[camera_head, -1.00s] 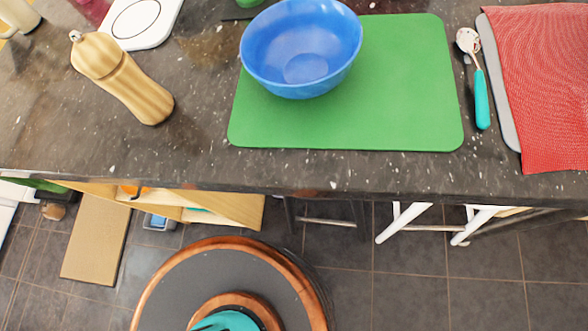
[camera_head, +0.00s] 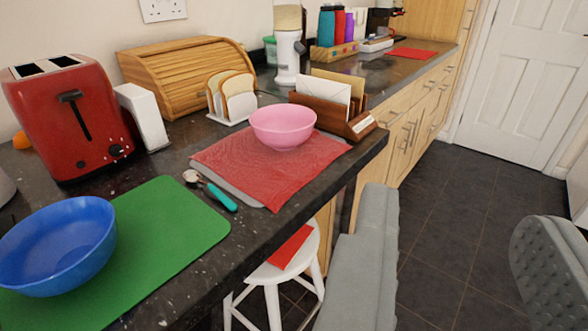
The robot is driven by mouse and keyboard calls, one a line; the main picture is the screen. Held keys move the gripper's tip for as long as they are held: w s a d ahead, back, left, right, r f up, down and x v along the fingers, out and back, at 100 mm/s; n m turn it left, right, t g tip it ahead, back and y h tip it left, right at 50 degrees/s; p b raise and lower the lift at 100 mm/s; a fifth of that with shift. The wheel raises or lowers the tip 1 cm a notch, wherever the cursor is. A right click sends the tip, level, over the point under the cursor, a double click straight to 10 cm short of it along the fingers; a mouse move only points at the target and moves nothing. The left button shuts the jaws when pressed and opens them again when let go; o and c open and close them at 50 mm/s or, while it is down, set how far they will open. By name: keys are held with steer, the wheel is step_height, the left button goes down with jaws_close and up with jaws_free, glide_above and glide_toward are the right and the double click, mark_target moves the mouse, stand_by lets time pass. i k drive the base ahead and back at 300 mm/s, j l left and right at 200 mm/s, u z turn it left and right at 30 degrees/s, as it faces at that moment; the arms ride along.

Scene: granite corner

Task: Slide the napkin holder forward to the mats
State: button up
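A white upright block (camera_head: 145,117) stands beside the toaster towards the back of the counter; it looks like the napkin holder, though its detail is hard to tell. A green mat (camera_head: 185,225) lies at the front left, with a blue bowl (camera_head: 58,245) on it. A red mat (camera_head: 225,160) lies further right over a grey one, with a pink bowl (camera_head: 283,124) on it. My gripper (camera_head: 460,205) shows as two grey fingers at lower right, wide apart with only floor between them. It is off the counter's front edge, away from the white block.
A red toaster (camera_head: 72,115) is left of the white block; a wooden bread bin (camera_head: 185,72) and toast rack (camera_head: 232,98) are behind and right. A spoon with a teal handle (camera_head: 222,196) lies between the mats. A wooden letter rack (camera_head: 330,105) stands right; a white stool (camera_head: 285,268) is below.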

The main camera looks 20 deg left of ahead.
mark_target(138, 105)
steer(key=u, duration=1.2)
steer(key=i+z, duration=0.15)
steer(key=z, duration=0.25)
